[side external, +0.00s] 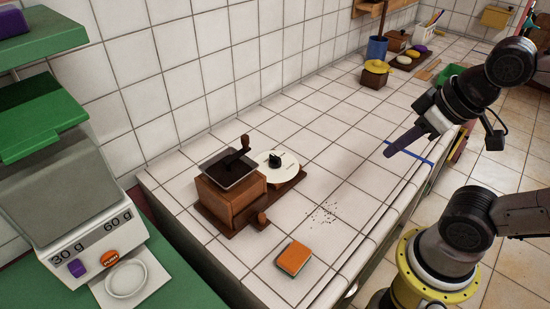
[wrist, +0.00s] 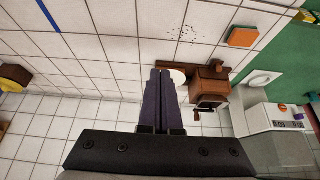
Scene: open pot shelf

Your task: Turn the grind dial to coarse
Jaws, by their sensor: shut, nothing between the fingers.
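The grind dial (side external: 275,160) is a black knob on a round white plate (side external: 282,174). It sits on a brown wooden base beside the wooden coffee grinder (side external: 231,190), which has a dark top and a crank. My gripper (side external: 390,154) is shut and empty in the air to the right of the dial, well apart from it. In the wrist view my shut fingers (wrist: 158,72) point toward the grinder (wrist: 208,90). They hide most of the white plate (wrist: 178,76), and the knob cannot be made out there.
An orange-topped sponge (side external: 293,258) lies near the counter's front edge, by scattered dark grounds (side external: 322,213). A white weighing machine (side external: 90,235) stands at the left. A yellow pot (side external: 375,74) and a blue container (side external: 377,48) stand farther back. The mid-counter tiles are clear.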

